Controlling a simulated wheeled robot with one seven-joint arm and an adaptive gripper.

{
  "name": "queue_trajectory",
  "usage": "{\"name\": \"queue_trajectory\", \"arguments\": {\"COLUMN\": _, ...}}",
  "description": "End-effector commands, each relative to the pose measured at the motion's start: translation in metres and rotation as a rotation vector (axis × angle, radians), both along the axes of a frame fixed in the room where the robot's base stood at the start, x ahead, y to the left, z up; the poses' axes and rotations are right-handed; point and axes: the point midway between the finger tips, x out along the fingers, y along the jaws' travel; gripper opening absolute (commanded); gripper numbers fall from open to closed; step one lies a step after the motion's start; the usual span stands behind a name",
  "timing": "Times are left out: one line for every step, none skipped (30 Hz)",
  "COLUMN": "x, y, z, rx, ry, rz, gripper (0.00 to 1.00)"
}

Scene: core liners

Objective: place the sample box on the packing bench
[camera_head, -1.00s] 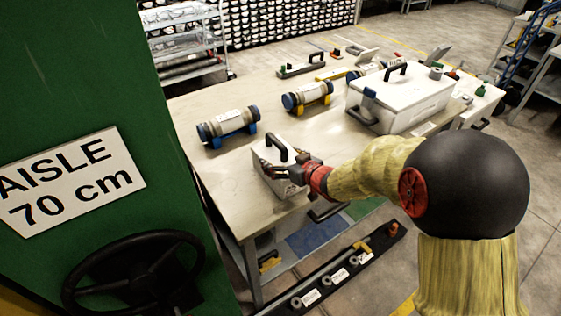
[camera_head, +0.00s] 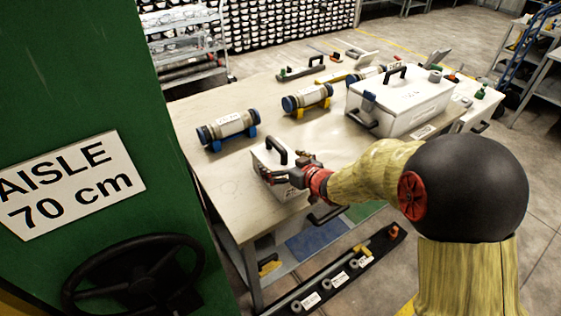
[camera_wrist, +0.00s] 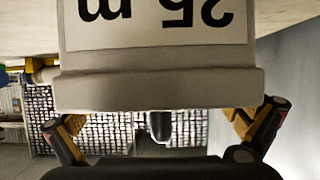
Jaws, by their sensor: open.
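The sample box is the small white box (camera_head: 269,157) with a black handle on its lid. It appears to stand upright on the packing bench (camera_head: 225,175), close to the front edge. My gripper (camera_head: 275,176) is open at the box's near right side. In the wrist view the box (camera_wrist: 160,88) fills the upper middle, upside down, with a "25 m" label. The open fingers of my gripper (camera_wrist: 165,130) show at left and right, with visible gaps from the box. The box's underside is hidden.
Two core cylinders (camera_head: 228,127) on blue and yellow (camera_head: 307,100) cradles lie behind the box. A large white case (camera_head: 400,103) stands to the right. A green panel with an aisle sign (camera_head: 68,185) stands at left. Bare bench lies left of the box.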

Motion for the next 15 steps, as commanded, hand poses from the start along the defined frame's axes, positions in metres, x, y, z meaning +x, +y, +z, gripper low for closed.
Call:
{"name": "queue_trajectory", "arguments": {"x": 0.000, "y": 0.000, "z": 0.002, "rx": 0.000, "ry": 0.000, "rz": 0.000, "gripper": 1.00}}
{"name": "queue_trajectory", "arguments": {"x": 0.000, "y": 0.000, "z": 0.003, "rx": 0.001, "ry": -0.001, "rz": 0.000, "gripper": 1.00}}
{"name": "queue_trajectory", "arguments": {"x": -0.002, "y": -0.001, "z": 0.005, "rx": 0.000, "ry": 0.000, "rz": 0.000, "gripper": 1.00}}
{"name": "queue_trajectory", "arguments": {"x": -0.004, "y": -0.003, "z": 0.006, "rx": 0.000, "ry": 0.000, "rz": -0.001, "gripper": 1.00}}
{"name": "queue_trajectory", "arguments": {"x": -0.006, "y": -0.005, "z": 0.008, "rx": 0.000, "ry": 0.000, "rz": -0.001, "gripper": 1.00}}
{"name": "queue_trajectory", "arguments": {"x": -0.010, "y": -0.008, "z": 0.010, "rx": 0.000, "ry": 0.000, "rz": -0.001, "gripper": 1.00}}
{"name": "queue_trajectory", "arguments": {"x": -0.014, "y": -0.011, "z": 0.013, "rx": 0.000, "ry": -0.001, "rz": -0.001, "gripper": 1.00}}
{"name": "queue_trajectory", "arguments": {"x": -0.019, "y": -0.014, "z": 0.016, "rx": 0.001, "ry": -0.001, "rz": -0.002, "gripper": 1.00}}
{"name": "queue_trajectory", "arguments": {"x": -0.025, "y": -0.018, "z": 0.019, "rx": 0.000, "ry": -0.001, "rz": -0.003, "gripper": 1.00}}
{"name": "queue_trajectory", "arguments": {"x": -0.029, "y": -0.022, "z": 0.022, "rx": 0.000, "ry": -0.001, "rz": -0.003, "gripper": 1.00}}
{"name": "queue_trajectory", "arguments": {"x": -0.034, "y": -0.025, "z": 0.025, "rx": 0.000, "ry": -0.001, "rz": -0.003, "gripper": 1.00}}
{"name": "queue_trajectory", "arguments": {"x": -0.041, "y": -0.029, "z": 0.028, "rx": 0.001, "ry": -0.001, "rz": -0.002, "gripper": 1.00}}
{"name": "queue_trajectory", "arguments": {"x": -0.046, "y": -0.033, "z": 0.031, "rx": 0.001, "ry": -0.002, "rz": -0.003, "gripper": 1.00}}
{"name": "queue_trajectory", "arguments": {"x": -0.051, "y": -0.036, "z": 0.033, "rx": 0.000, "ry": -0.001, "rz": -0.003, "gripper": 1.00}}
{"name": "queue_trajectory", "arguments": {"x": -0.057, "y": -0.040, "z": 0.035, "rx": 0.000, "ry": -0.001, "rz": -0.003, "gripper": 1.00}}
